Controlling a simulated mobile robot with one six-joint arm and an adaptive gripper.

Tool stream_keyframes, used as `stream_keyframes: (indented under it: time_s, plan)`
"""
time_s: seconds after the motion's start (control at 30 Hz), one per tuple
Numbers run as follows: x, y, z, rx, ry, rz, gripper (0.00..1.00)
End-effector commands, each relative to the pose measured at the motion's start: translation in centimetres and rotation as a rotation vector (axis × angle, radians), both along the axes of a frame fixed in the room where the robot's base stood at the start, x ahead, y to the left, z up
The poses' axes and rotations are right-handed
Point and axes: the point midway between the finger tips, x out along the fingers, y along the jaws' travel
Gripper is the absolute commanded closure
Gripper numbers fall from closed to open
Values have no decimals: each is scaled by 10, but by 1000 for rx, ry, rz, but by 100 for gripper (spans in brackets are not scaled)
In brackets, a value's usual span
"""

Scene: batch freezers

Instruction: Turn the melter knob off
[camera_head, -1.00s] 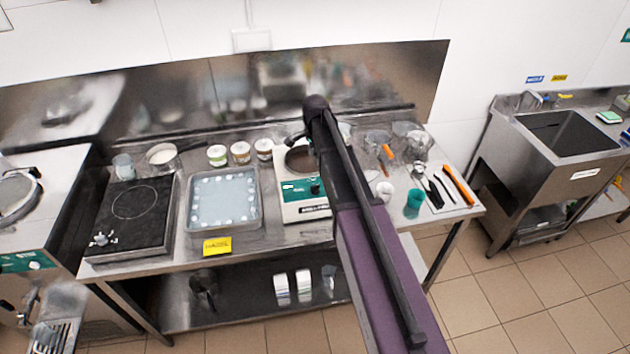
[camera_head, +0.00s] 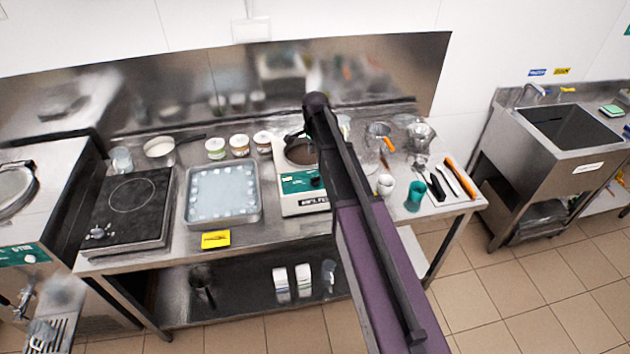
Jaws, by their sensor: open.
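The melter (camera_head: 291,205) is a white box with a green front panel and a round pot opening with brown contents. It stands on the steel table, right of the tray. A dark knob (camera_head: 317,183) shows at the right of its green panel, close beside my arm's edge; its setting is too small to read. My dark and purple arm rises from the bottom, in front of the melter's right side. My gripper is hidden behind the arm; a small dark part above the pot cannot be made out.
A black hotplate (camera_head: 125,212) and a metal tray (camera_head: 191,210) stand left of the melter. Tubs (camera_head: 239,146) stand behind. A white cup (camera_head: 385,185), a green cup (camera_head: 415,196) and utensils (camera_head: 459,180) lie to the right. A sink (camera_head: 570,130) stands farther right.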

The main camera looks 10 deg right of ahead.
Motion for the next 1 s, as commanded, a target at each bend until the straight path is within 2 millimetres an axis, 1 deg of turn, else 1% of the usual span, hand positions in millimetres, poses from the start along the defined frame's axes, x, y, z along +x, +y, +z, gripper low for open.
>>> stream_keyframes:
  time_s: [0.03,1.0]
  plan:
    - [0,0,-8,0,0,0,46]
    - [0,0,-81,0,0,0,46]
